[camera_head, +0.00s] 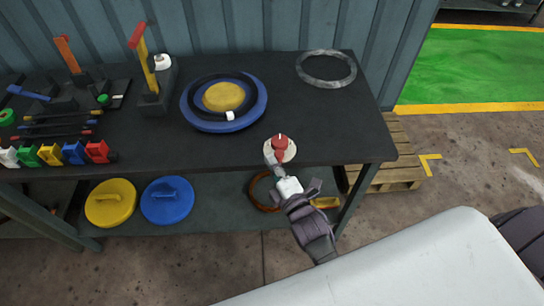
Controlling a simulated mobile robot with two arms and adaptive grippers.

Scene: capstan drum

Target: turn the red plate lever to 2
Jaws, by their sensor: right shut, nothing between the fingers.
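The red lever (280,141) is a small red knob with a short white mark near its top. It sits on a pale round plate (291,152) near the front right edge of the dark bench. Any numbers on the plate are too small to read. My right gripper (272,161) comes from the front, shut and empty. Its fingertips are at the plate's lower left, right by the lever, and cover part of the plate. I cannot tell whether they touch the lever. My left gripper is not in view.
A blue disc with a black ring and yellow centre (223,97) lies left of the lever. A grey ring (326,67) lies at the back right. Upright handles, tools and coloured clips fill the bench's left. The bench top (340,125) right of the lever is clear.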

